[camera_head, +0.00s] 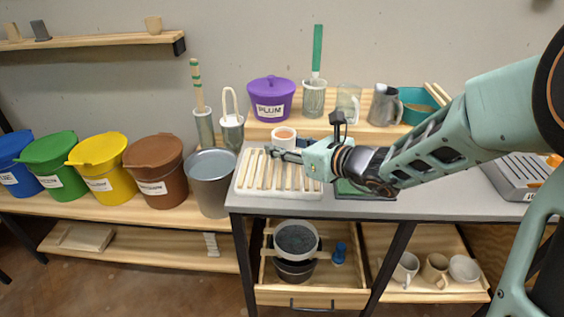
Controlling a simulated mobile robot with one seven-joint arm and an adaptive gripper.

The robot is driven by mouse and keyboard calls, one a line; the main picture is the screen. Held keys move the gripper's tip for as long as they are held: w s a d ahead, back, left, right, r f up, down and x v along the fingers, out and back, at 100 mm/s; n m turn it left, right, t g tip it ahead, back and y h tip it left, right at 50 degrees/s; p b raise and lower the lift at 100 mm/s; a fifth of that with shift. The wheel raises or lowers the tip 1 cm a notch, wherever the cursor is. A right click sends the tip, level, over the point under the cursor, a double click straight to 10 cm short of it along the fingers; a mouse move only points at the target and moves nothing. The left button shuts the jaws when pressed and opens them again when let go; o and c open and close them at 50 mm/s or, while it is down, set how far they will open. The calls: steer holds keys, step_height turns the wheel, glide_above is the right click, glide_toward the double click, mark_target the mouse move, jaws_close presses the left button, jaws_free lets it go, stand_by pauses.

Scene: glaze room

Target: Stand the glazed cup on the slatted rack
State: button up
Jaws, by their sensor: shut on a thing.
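The glazed cup (284,135) is small and pale with an orange-tan inside. It is upright at the back edge of the slatted rack (244,188). The rack is a pale tray with several wooden slats, on the left end of the grey table. My gripper (279,153) reaches in from the right and is shut on the cup, with its fingers across the cup's lower part. The fingers hide the cup's base, so I cannot tell whether it touches the rack or hangs above it.
A purple PLUM bucket (271,97) and several jars stand on the raised shelf behind. A metal bucket (211,180) stands left of the rack, beside a brown bucket (154,166). A green mat (348,188) lies under my arm. The rack's front slats are clear.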

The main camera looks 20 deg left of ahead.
mark_target(281, 167)
steer(key=shift+w+a+f, duration=0.15)
steer(key=shift+a+f, duration=0.15)
steer(key=shift+f, duration=0.15)
steer(key=shift+w+a+f+b, duration=0.15)
steer(key=shift+f+b, duration=0.7)
steer(key=shift+f, duration=0.85)
steer(key=shift+f+b, duration=0.25)
steer(key=shift+b, duration=0.05)
steer(key=o, duration=1.3)
steer(key=shift+r, duration=0.1)
steer(key=shift+r, duration=0.15)
steer(key=shift+r+p, duration=0.15)
steer(key=shift+p, duration=0.3)
steer(key=p+v, duration=0.2)
steer(key=v, duration=1)
